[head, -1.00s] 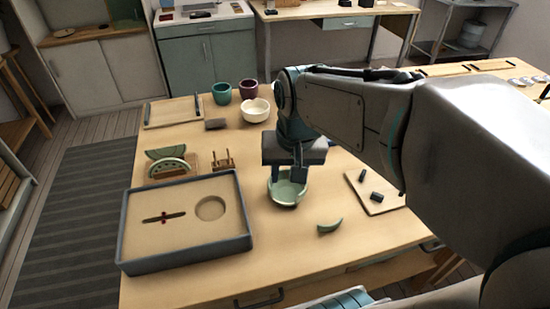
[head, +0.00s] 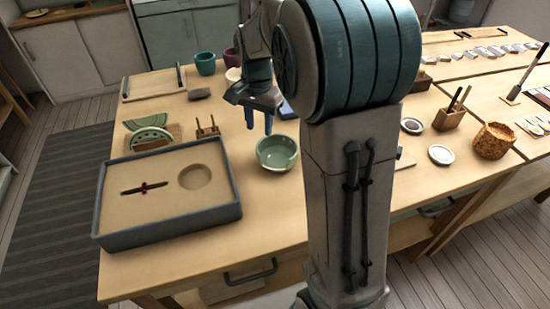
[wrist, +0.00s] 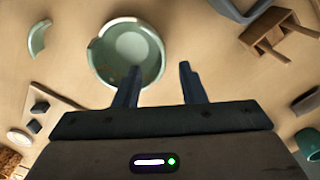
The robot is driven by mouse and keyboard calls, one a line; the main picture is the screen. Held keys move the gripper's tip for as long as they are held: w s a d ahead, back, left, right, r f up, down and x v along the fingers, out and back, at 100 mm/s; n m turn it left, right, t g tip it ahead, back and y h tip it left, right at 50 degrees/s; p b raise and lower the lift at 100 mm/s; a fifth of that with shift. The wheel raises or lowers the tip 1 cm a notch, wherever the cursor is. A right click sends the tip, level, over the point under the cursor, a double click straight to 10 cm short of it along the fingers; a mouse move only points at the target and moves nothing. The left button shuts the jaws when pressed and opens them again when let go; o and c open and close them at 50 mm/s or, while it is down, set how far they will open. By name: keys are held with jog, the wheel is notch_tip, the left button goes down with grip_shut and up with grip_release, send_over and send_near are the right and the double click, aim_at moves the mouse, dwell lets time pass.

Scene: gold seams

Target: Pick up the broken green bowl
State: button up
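The broken green bowl (head: 277,153) sits upright on the wooden table, right of the sand tray. In the wrist view the bowl (wrist: 128,48) shows a break in its rim on the left side. A curved green shard (wrist: 38,38) lies apart from it in the wrist view; my arm hides it in the head view. My gripper (head: 259,122) is open and empty, fingers down, above the table and just behind the bowl. In the wrist view one finger of the gripper (wrist: 158,80) overlaps the bowl's near rim; I cannot tell whether they touch.
The grey-walled sand tray (head: 104,203) stands left of the bowl. A small wooden stand (head: 207,128) and a green piece in a rack (head: 150,136) are behind it. A teal cup (head: 205,63) stands farther back. A board with dark blocks (wrist: 45,100) shows in the wrist view.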

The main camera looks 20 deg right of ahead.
aim_at(261, 142)
jog(key=f, duration=0.7)
jog(key=shift+w+d+f+b, duration=0.1)
jog(key=shift+w+b, duration=0.15)
jog(key=shift+b, duration=0.05)
grip_shut()
